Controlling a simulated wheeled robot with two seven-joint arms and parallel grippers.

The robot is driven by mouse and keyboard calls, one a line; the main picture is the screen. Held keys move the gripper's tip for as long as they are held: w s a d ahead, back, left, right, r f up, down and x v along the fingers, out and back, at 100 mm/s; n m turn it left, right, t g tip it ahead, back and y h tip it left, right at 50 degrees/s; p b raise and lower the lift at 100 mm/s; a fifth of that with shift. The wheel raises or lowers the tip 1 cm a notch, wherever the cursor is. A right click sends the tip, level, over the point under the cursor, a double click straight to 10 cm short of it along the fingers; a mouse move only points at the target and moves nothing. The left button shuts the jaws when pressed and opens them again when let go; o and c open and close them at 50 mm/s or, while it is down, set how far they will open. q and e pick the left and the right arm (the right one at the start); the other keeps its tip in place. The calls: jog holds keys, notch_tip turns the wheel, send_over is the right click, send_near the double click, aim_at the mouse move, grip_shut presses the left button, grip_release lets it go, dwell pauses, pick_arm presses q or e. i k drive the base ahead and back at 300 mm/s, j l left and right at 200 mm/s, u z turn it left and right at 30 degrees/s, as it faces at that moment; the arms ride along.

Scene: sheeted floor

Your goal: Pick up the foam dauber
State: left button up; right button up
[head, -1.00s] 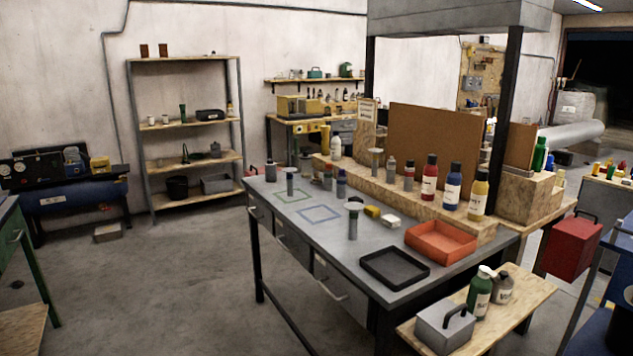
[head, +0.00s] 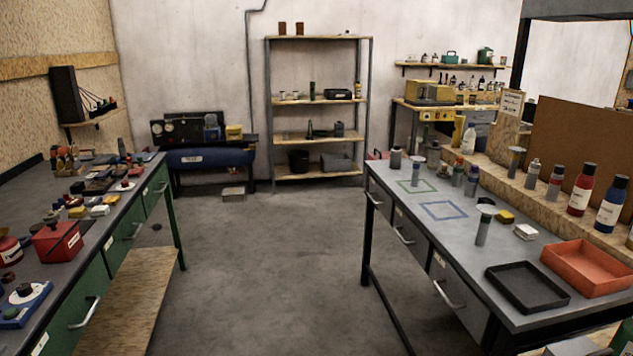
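I cannot tell for sure which thing is the foam dauber. A grey upright handle with a wide pale top (head: 483,225) stands on the grey workbench (head: 455,240), beside the blue outlined square. A similar pale-topped grey piece (head: 515,160) stands on the wooden ledge at the back of that bench. A small yellow block (head: 504,216) and a white block (head: 525,232) lie near the first handle. Neither of my grippers is in view.
A black tray (head: 527,287) and an orange tray (head: 590,267) sit on the right bench. A cluttered green-drawered bench (head: 120,238) with a low wooden shelf stands at left. Open concrete floor (head: 265,270) lies between the benches. A shelf rack (head: 317,138) stands behind.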

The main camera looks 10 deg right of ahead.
aim_at(444, 166)
jog(key=i, duration=2.7)
jog(key=i+z, duration=0.2)
jog(key=i, duration=0.3)
jog(key=i+z, duration=0.25)
jog(key=i, duration=0.2)
jog(key=i+j+z, duration=0.2)
jog(key=i, duration=0.25)
jog(key=i+j+z, duration=0.2)
jog(key=z, duration=0.2)
jog(key=i+j+z, duration=0.6)
jog(key=z, duration=0.2)
jog(key=i+j+z, duration=0.2)
jog(key=j+z, duration=0.15)
jog(key=i+j+z, duration=0.15)
jog(key=j+z, duration=0.3)
jog(key=j, duration=0.4)
jog(key=j+z, duration=0.5)
jog(key=j, duration=0.35)
